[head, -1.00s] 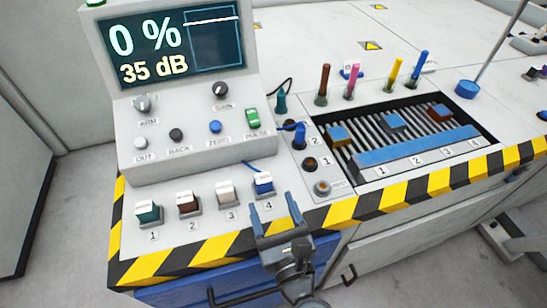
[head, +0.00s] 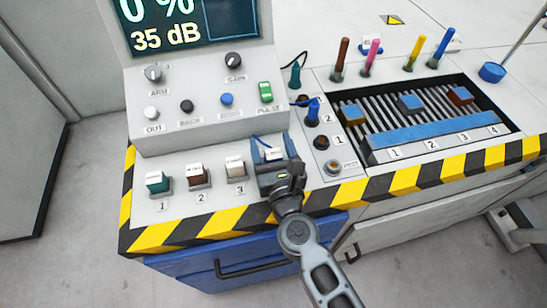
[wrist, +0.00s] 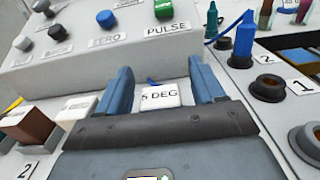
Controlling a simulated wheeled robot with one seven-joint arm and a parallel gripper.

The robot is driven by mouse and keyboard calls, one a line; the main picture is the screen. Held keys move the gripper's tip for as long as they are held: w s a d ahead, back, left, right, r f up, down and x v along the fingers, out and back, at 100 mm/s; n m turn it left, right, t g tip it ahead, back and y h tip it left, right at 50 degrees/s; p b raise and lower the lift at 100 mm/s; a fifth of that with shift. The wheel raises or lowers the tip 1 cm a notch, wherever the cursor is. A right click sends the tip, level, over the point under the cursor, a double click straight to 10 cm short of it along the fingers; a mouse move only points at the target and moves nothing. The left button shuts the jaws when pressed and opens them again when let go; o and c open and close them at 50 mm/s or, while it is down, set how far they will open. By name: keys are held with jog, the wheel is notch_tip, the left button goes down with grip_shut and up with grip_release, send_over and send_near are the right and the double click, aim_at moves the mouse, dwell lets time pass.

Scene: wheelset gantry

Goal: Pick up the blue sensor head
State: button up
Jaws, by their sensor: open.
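The blue sensor head (head: 273,155) stands at place 4, at the right end of the row on the console's front ledge. Now mostly its white labelled top shows; its blue sides are largely hidden by my gripper. In the wrist view its white top (wrist: 160,96) reads "5 DEG". My gripper (head: 272,147) is open over it. In the wrist view one blue finger stands on each side of the top, with a small gap visible on both sides.
Teal (head: 157,182), brown (head: 196,175) and white (head: 236,167) heads stand to the left at places 1 to 3. The console front with knobs and the green pulse switch (head: 265,92) rises behind. A blue plug (head: 313,113) and round sockets (head: 321,143) lie to the right.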

jog(key=c, duration=1.1)
jog(key=shift+r, duration=0.1)
